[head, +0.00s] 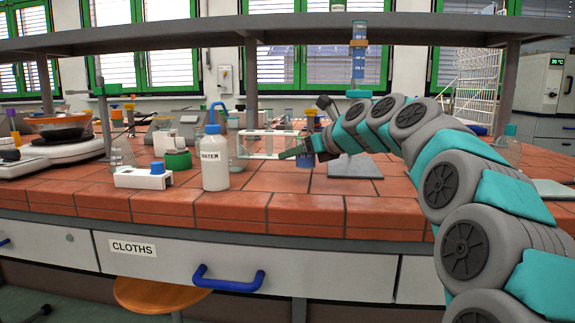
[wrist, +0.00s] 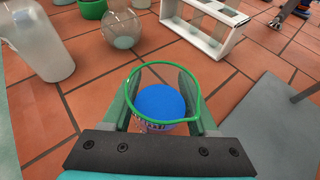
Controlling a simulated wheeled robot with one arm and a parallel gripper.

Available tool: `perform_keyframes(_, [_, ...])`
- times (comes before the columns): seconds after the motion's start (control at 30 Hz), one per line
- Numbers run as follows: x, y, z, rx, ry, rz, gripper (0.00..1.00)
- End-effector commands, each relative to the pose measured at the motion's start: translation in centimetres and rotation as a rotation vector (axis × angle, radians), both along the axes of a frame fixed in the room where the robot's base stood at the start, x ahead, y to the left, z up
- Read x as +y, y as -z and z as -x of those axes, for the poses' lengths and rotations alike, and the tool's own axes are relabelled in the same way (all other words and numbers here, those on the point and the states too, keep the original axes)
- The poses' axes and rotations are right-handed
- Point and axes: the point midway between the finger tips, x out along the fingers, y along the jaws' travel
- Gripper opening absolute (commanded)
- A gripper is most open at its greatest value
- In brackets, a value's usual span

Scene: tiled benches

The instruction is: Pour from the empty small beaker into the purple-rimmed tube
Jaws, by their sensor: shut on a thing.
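My gripper (wrist: 160,88) is shut on a clear small beaker with a green rim and a spout (wrist: 131,78). A finger stands on each side of it. A round blue surface (wrist: 160,102) shows inside the rim; I cannot tell whether it is liquid or something seen through the glass. In the head view my gripper (head: 284,154) is low over the bench, in front of the tube rack; the beaker is hard to make out there. The white tube rack (head: 268,144) also shows in the wrist view (wrist: 236,37), beyond the beaker. I cannot pick out a purple rim.
A white bottle labelled WATER (head: 214,165) stands left of my gripper. A round flask (wrist: 122,28) stands beside the rack. A grey stand plate (head: 356,168) with a rod lies right of it. Bare tiles show at the bench front.

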Motion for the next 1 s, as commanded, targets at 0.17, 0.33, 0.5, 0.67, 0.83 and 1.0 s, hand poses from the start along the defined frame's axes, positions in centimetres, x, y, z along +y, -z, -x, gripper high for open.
perform_keyframes(0.17, [1.1,-0.1,-0.5,-0.003,0.001,-0.001,0.00])
perform_keyframes(0.33, [1.7,-0.1,-0.8,-0.004,0.001,-0.002,0.00])
perform_keyframes(0.5, [2.4,1.1,-1.0,0.000,-0.001,-0.002,0.00])
perform_keyframes(0.67, [2.4,2.2,-1.0,0.000,-0.001,-0.002,0.00])
perform_keyframes(0.83, [2.3,3.0,-1.1,-0.001,0.001,-0.002,0.00])
perform_keyframes(1.0, [2.3,3.2,-1.1,-0.003,0.001,-0.001,0.00])
